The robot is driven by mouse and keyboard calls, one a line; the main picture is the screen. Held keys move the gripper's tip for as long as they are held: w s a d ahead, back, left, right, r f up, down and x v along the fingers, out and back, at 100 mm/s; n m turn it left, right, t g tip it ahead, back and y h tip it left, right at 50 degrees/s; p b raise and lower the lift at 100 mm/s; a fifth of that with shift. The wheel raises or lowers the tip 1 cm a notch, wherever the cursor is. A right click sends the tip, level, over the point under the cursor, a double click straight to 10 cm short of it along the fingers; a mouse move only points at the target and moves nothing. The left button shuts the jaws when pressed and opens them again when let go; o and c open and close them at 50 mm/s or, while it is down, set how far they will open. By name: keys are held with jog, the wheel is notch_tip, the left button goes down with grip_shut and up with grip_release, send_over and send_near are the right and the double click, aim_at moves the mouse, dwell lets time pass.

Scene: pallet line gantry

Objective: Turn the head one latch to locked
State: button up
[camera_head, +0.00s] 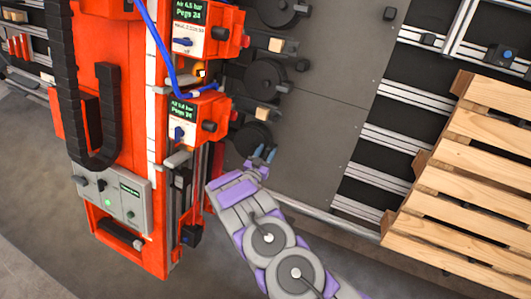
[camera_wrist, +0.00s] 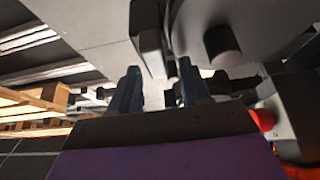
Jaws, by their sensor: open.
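Two orange nailing heads sit one above the other on the orange gantry column, an upper head (camera_head: 202,32) and a lower head (camera_head: 196,122). Each has a small screen and a blue knob: upper knob (camera_head: 183,42), lower knob (camera_head: 179,133). I cannot tell which head is number one, nor which part is its latch. My gripper (camera_head: 264,154) is just right of and below the lower head, by the lowest dark round drum (camera_head: 250,138). In the wrist view my gripper (camera_wrist: 158,90) shows two dark blue fingers apart, with nothing clearly held. Dark machine parts are close ahead of them.
A grey control box (camera_head: 115,200) with a green light is low on the column. A blue hose (camera_head: 160,50) hangs beside the heads. A wooden pallet (camera_head: 470,170) lies on rails at the right. Grey panels (camera_head: 335,70) fill the middle.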

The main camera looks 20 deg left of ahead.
grip_shut()
dwell(0.3)
